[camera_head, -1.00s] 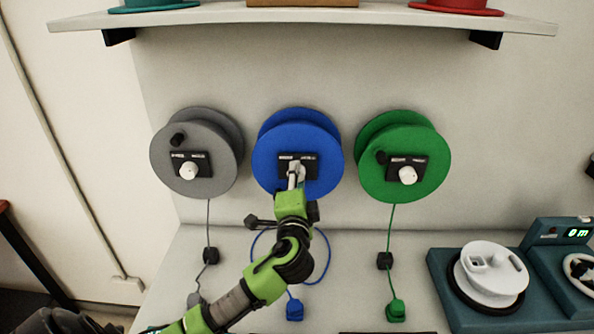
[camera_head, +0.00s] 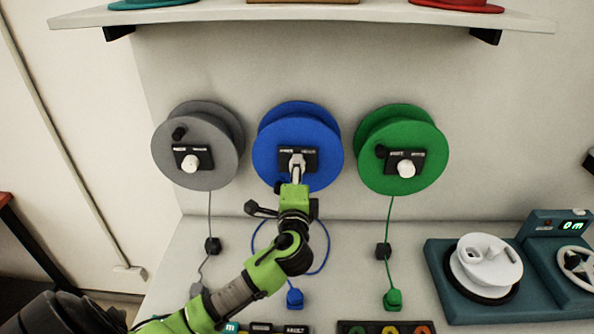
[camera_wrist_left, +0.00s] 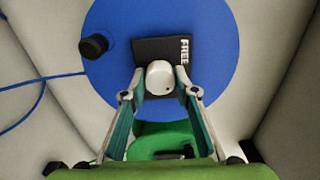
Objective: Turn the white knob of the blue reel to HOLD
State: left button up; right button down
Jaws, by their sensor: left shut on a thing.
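The blue reel (camera_head: 268,150) hangs on the wall between a grey and a green reel. Its black label plate (camera_head: 283,158) carries small white print, too fine to read in the head view. In the left wrist view the word FREE shows on the plate (camera_wrist_left: 186,48), right of the white knob (camera_wrist_left: 160,76). My left gripper (camera_wrist_left: 160,98) is shut on the knob, with one finger on each side. In the head view the left gripper (camera_head: 297,170) reaches up to the knob from below. The dark pointer mark's setting is hard to tell. My right gripper is out of view.
The grey reel (camera_head: 222,160) and green reel (camera_head: 375,165) flank the blue one, each with a white knob and hanging cord. A teal winder (camera_head: 440,280) with a white spool stands at right. A shelf (camera_head: 230,13) runs above. Blue cord loops beside my arm.

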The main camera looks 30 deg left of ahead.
pick_arm(q)
jog(key=o, duration=1.1)
jog(key=v, duration=1.2)
jog(key=shift+s+a, duration=0.1)
